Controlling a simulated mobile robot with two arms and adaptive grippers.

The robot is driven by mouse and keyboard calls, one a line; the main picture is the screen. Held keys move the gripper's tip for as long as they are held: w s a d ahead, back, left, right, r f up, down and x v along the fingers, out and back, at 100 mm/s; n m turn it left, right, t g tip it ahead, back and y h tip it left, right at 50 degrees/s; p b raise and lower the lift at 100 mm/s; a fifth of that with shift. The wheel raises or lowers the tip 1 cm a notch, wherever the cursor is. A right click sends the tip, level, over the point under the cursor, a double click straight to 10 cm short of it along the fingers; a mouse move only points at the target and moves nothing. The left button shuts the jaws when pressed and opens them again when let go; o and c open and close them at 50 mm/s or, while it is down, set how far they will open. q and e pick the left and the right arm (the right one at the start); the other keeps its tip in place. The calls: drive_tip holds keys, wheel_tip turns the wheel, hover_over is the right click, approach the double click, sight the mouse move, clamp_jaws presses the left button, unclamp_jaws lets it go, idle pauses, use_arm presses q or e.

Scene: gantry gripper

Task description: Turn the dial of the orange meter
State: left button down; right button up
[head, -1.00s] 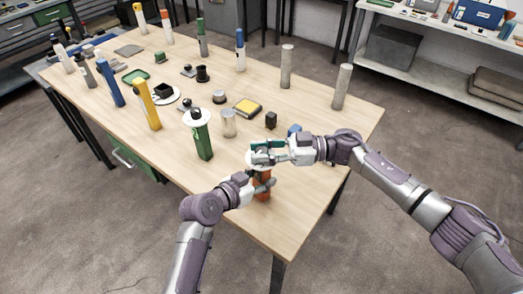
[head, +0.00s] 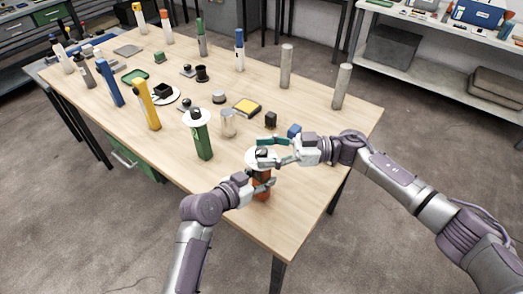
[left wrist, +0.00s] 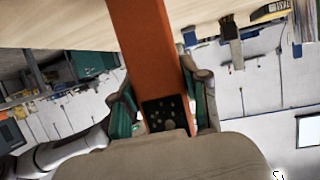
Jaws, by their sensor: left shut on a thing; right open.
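The orange meter (head: 262,193) stands upright near the table's front right edge, with a white disc (head: 251,161) and a dark knob on top. My left gripper (head: 266,184) is shut on its body from the side. In the left wrist view the orange body (left wrist: 150,50) runs between the green-padded fingers (left wrist: 165,112). My right gripper (head: 262,147) is open at the top of the meter, its fingers around or just above the dial. They partly hide the dial, so I cannot tell whether they touch it.
A green post with a white disc (head: 203,140) stands to the left. A metal cylinder (head: 228,124), a blue block (head: 294,131) and a dark block (head: 271,119) lie behind. Two grey posts (head: 342,86) stand at the back right. The table's front right corner is clear.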

drive_tip(key=d, duration=1.1)
drive_tip(key=shift+w, duration=0.35)
use_arm(q)
drive_tip(key=shift+c, duration=2.4)
unclamp_jaws()
drive_tip(key=shift+a, duration=0.1)
drive_tip(key=v, duration=1.2)
drive_tip(key=shift+r, duration=0.15)
